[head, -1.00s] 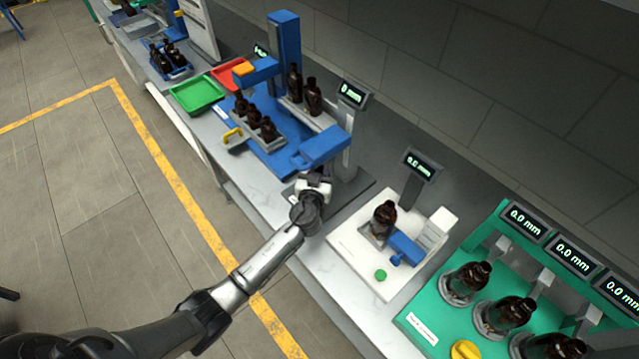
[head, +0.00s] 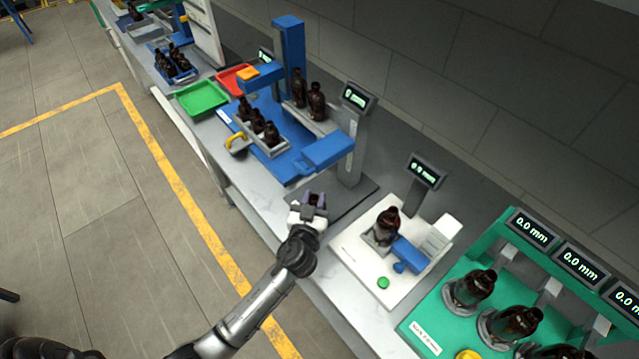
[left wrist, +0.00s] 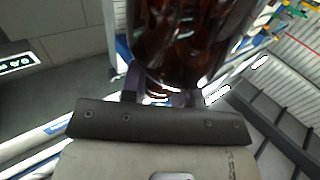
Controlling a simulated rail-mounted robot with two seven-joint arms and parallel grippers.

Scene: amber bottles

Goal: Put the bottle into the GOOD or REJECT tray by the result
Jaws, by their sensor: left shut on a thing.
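My left gripper (head: 313,203) is shut on an amber bottle, in front of the blue-armed gauge station. In the left wrist view the dark brown glass bottle (left wrist: 185,40) fills the space beyond the fingers, with its lower end nearest the camera. In the head view the held bottle is small and mostly hidden by the gripper. My right gripper is not in view.
The blue gauge arm (head: 322,152) overhangs the bench behind my gripper. A grey rack (head: 240,122) of bottles and a blue column (head: 291,58) stand before the trays. At right, a white station (head: 350,262) and a green fixture (head: 450,325) hold bottles.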

